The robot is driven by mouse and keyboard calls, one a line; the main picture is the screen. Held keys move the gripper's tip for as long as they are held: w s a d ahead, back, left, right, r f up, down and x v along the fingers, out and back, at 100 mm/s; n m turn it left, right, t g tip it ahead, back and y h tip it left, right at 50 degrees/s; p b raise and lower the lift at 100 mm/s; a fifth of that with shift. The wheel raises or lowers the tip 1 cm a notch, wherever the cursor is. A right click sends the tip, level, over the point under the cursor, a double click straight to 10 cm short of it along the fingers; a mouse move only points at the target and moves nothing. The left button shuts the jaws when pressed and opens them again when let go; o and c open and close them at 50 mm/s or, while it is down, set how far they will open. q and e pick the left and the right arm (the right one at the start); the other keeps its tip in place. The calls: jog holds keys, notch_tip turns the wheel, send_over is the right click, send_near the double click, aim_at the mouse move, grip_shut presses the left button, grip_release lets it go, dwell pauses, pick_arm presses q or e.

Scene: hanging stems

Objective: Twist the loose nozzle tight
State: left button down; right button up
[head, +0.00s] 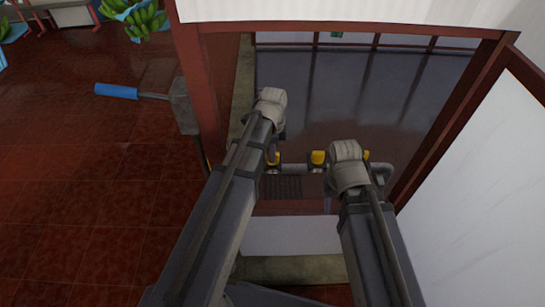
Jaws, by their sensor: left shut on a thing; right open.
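A grey horizontal pipe (293,168) runs across the opening in front of me, with yellow nozzles on it. One yellow nozzle (273,159) is at the left, one (318,157) in the middle, and a sliver of another (366,155) shows behind my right wrist. My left gripper (272,150) is shut at the left nozzle, its fingers mostly hidden by my own wrist. My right gripper (381,172) is open near the right part of the pipe, mostly hidden behind its wrist. I cannot tell from here which nozzle sits loose.
A red-brown frame (196,90) surrounds the opening, with a white panel (480,180) close on the right. Green bananas (145,20) are at the upper left. Red tiled floor is clear on the left.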

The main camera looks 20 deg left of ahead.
dwell(0.4)
pick_arm(q)
jog(key=shift+n, duration=1.1)
jog(key=c, duration=0.7)
grip_release()
jog(key=shift+o, duration=0.5)
jog(key=o, duration=0.4)
jog(key=shift+c, duration=0.2)
